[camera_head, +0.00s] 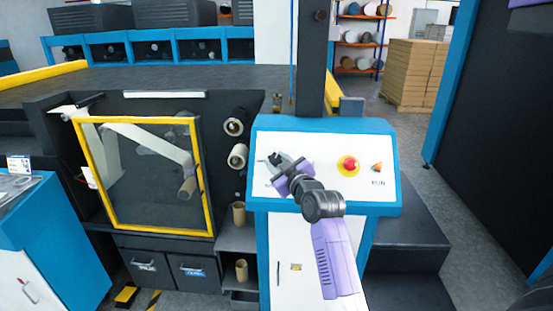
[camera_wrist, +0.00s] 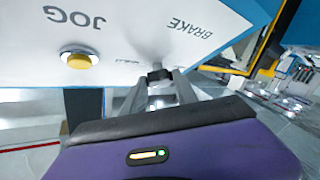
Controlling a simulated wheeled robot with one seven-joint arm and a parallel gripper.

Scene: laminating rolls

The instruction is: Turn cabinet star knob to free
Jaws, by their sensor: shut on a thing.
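The cabinet (camera_head: 310,248) is white with a blue frame and has a sloped white control panel (camera_head: 322,150) on top. My gripper (camera_head: 280,163) is over the panel's left part. In the wrist view, my gripper (camera_wrist: 160,84) is shut on a small dark knob (camera_wrist: 158,73) that stands out from the panel near the word BRAKE. The fingers hide part of the knob, and small lettering beside it is too blurred to read. I cannot tell which position the knob is turned to. In the head view my gripper covers most of the knob.
A yellow button (camera_wrist: 78,60) under JOG sits beside the knob in the wrist view. A red button (camera_head: 349,164) on a yellow ring and an orange RUN button (camera_head: 377,167) are to the right. A yellow-framed guard (camera_head: 203,170) stands left of the cabinet.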

